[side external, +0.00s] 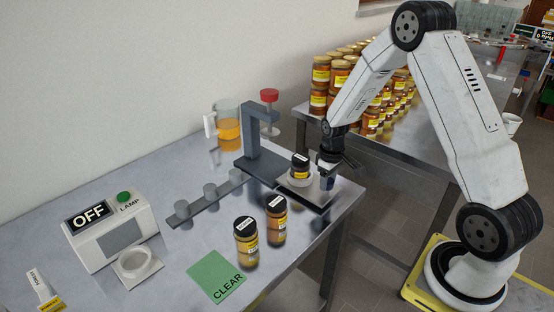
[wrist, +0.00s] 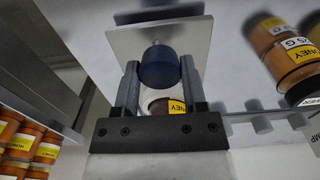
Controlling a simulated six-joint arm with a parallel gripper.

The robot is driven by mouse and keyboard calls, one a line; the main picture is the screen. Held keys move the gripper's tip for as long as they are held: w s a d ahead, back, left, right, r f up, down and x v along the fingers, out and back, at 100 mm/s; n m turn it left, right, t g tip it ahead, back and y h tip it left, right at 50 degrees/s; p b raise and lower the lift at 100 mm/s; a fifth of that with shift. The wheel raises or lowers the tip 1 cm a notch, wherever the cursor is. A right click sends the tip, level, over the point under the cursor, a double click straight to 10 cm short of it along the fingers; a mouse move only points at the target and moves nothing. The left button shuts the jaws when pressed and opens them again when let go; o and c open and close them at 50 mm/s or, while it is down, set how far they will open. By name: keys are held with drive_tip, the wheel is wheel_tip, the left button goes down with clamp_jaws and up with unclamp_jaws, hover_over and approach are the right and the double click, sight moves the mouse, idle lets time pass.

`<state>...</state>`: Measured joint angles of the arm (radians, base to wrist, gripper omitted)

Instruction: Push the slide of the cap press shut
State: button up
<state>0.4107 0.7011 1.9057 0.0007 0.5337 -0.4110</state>
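The cap press (side external: 256,145) is a dark grey frame with a red knob (side external: 269,95) on top, at the table's far corner. Its slide (side external: 314,198) is a pale plate drawn out to the front right of the frame; it also shows in the wrist view (wrist: 125,40). A dark-lidded honey jar (side external: 300,168) stands on the slide, clear of the press head. A dark blue handle (side external: 327,183) is at the slide's outer end. My gripper (wrist: 160,68) has its fingers on both sides of this handle (wrist: 158,66), seemingly touching it.
Two dark-lidded jars (side external: 246,240) (side external: 276,218) stand in front of the press, near a green CLEAR mat (side external: 215,275). A rail with grey posts (side external: 209,192), a jug of amber liquid (side external: 228,128) and an OFF lamp box (side external: 105,228) are left. Stacked jars (side external: 340,80) stand behind.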

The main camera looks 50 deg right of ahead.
sight(315, 186)
clamp_jaws()
drive_tip(key=shift+w, duration=2.2)
drive_tip(key=o, duration=1)
unclamp_jaws()
drive_tip(key=shift+o, duration=0.2)
wheel_tip(315, 186, up, 8)
